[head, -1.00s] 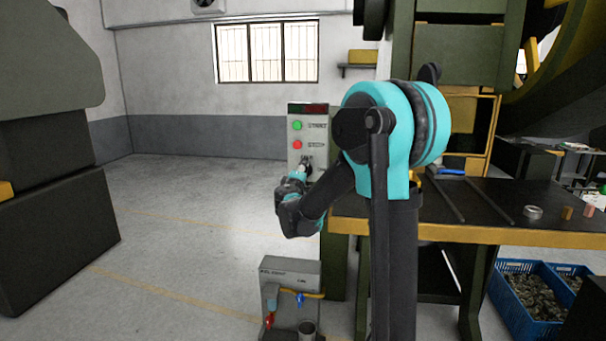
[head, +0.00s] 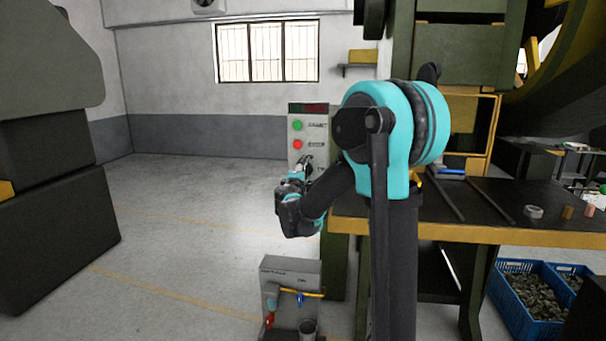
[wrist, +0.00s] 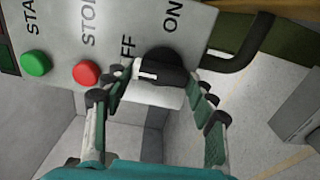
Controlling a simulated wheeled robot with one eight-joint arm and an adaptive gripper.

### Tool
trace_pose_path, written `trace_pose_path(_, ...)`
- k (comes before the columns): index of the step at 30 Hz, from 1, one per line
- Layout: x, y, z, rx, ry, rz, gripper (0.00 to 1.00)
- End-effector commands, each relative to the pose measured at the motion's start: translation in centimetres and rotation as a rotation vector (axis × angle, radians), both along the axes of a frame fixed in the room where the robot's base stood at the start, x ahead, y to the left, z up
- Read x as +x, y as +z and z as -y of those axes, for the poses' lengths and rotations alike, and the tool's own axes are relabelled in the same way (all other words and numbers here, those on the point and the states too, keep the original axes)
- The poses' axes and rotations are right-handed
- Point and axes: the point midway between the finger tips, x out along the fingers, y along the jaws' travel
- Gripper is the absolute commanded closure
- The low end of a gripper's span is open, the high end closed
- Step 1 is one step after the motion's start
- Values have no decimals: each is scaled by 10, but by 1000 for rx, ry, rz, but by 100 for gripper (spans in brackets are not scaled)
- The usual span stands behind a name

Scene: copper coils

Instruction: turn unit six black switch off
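The grey control panel (head: 309,117) stands beside the press in the head view, with a green START button (head: 297,125) and a red STOP button (head: 298,144). In the wrist view the black switch (wrist: 167,64) sits on this panel (wrist: 120,22) between the OFF and ON lettering. It has a small white mark at its end. My gripper (wrist: 157,84) is open, with one finger on each side of the switch. I cannot tell whether either finger touches it. In the head view my gripper (head: 304,166) is at the panel's lower part and hides the switch. No unit number is readable.
A smaller grey box (head: 291,276) with red and blue valve handles stands below the panel. The workbench (head: 460,232) is to the right, with blue crates (head: 532,310) under its far side. A black bent pipe (wrist: 245,52) runs close beside the switch. The floor left is open.

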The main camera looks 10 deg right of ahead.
Motion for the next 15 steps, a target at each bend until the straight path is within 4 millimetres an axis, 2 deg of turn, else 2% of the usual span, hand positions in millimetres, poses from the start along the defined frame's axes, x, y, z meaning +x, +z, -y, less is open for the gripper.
trace_pose_path(1,0,0,0,0,0,0,35)
trace_pose_path(3,0,0,0,1,0,0,26)
trace_pose_path(4,0,0,0,1,0,0,25)
trace_pose_path(15,-5,0,-2,1,0,0,25)
